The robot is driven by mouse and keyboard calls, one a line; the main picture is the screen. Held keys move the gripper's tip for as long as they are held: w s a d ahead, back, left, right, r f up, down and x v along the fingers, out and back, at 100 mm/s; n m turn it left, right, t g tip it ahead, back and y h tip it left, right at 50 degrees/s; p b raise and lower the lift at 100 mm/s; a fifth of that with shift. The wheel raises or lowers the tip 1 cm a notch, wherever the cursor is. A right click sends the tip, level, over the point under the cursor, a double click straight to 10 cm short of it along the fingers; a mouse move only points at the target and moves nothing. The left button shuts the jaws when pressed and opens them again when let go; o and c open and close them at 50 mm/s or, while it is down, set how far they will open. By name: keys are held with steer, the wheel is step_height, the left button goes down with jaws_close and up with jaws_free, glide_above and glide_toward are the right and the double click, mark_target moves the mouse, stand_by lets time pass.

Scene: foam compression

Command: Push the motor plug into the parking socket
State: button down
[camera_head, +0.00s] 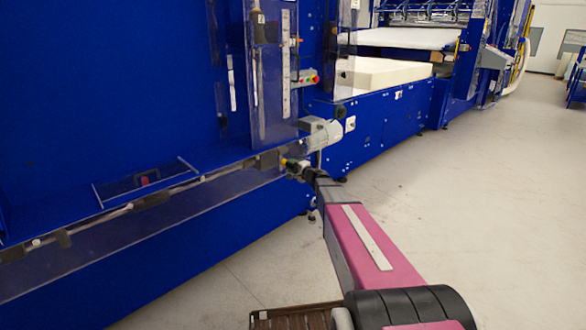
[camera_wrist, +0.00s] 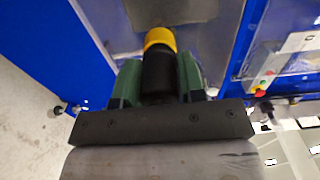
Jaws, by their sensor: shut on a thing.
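My gripper (camera_wrist: 160,86) is shut on the motor plug (camera_wrist: 158,75), a black cylinder between two green jaws in the wrist view. A yellow ring (camera_wrist: 160,38) shows at the plug's far end, and a grey panel lies beyond it. In the head view my gripper (camera_head: 300,168) is at the end of my outstretched arm, beside the blue machine, with a small yellow spot (camera_head: 284,162) at its tip. I cannot make out the parking socket in either view, nor whether the plug's tip touches anything.
The blue machine (camera_head: 100,80) fills the left, with a long ledge (camera_head: 215,162) running to my gripper. A grey motor (camera_head: 325,134) sits just above and right of my gripper. A control box with coloured buttons (camera_head: 306,79) is higher up. Open floor (camera_head: 470,200) lies at right.

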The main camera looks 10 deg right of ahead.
steer(key=shift+w+a, duration=0.25)
steer(key=shift+w, duration=0.15)
steer(key=c, duration=0.6)
jaws_free()
steer(key=shift+c, duration=0.2)
steer(key=shift+s+d, duration=0.1)
steer(key=shift+s, duration=0.1)
steer(key=shift+v, duration=2.85)
